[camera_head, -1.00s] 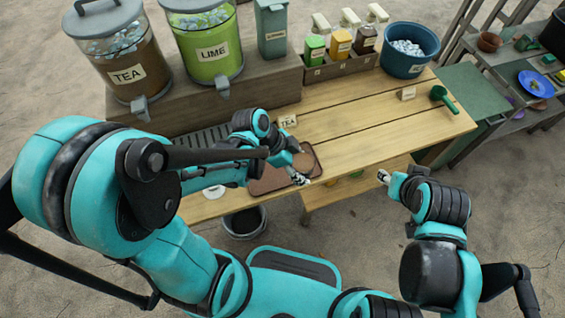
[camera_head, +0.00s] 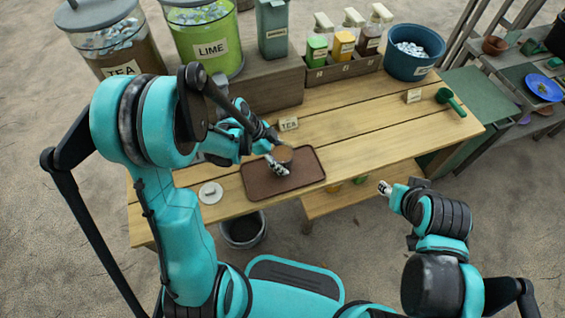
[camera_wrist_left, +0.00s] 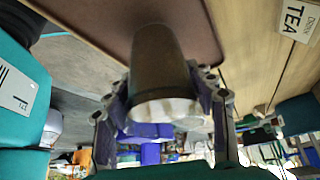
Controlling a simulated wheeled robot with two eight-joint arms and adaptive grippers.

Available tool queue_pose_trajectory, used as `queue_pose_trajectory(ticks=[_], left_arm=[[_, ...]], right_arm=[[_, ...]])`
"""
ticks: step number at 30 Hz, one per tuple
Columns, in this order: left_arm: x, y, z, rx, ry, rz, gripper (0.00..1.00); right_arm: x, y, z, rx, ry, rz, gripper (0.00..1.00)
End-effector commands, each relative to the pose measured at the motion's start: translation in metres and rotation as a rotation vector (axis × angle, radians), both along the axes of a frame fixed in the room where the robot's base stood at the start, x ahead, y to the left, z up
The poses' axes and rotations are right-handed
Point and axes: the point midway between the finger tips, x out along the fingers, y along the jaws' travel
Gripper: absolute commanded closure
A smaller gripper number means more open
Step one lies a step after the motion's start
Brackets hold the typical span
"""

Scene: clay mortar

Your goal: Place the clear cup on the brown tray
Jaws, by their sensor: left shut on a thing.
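The clear cup (camera_head: 282,154) holds something brown, with whitish pieces at one end in the left wrist view (camera_wrist_left: 160,75). My left gripper (camera_head: 277,166) is shut on the cup, one finger on each side of it. The cup is over the brown tray (camera_head: 308,172), which lies near the table's front edge. The tray also shows in the left wrist view (camera_wrist_left: 105,18). I cannot tell whether the cup touches the tray. My right gripper (camera_head: 384,188) is off the table's front right, apart from everything; its fingers are too small to read.
A TEA sign (camera_head: 289,124) stands behind the tray. A white round disc (camera_head: 210,192) lies left of it. Tea and lime (camera_head: 208,45) dispensers, bottles and an ice bucket (camera_head: 413,52) stand at the back. The table's right half is mostly clear.

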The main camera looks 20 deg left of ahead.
Motion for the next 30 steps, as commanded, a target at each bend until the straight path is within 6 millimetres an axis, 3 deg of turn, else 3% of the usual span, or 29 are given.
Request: queue_pose_trajectory(ticks=[2,13,14,16,26,30], left_arm=[[0.000,0.000,-0.014,0.000,0.000,0.000,0.93],[0.000,0.000,-0.017,0.000,0.000,0.001,0.93],[0.000,0.000,-0.016,0.000,0.000,0.001,0.39],[0.000,0.000,-0.016,0.000,0.000,0.001,0.24],[0.000,0.000,-0.014,0.000,0.000,0.001,0.24],[-0.001,0.005,-0.001,0.000,0.000,0.004,0.24]], right_arm=[[0.000,0.000,-0.009,0.000,0.000,0.000,0.58],[0.000,0.000,-0.011,0.000,0.000,0.000,0.58],[0.000,0.000,-0.010,0.000,0.000,0.000,0.58],[0.000,0.000,-0.010,0.000,0.000,0.000,0.58],[0.000,0.000,-0.008,0.000,0.000,0.000,0.58],[0.000,0.000,0.000,0.000,0.000,0.000,0.58]])
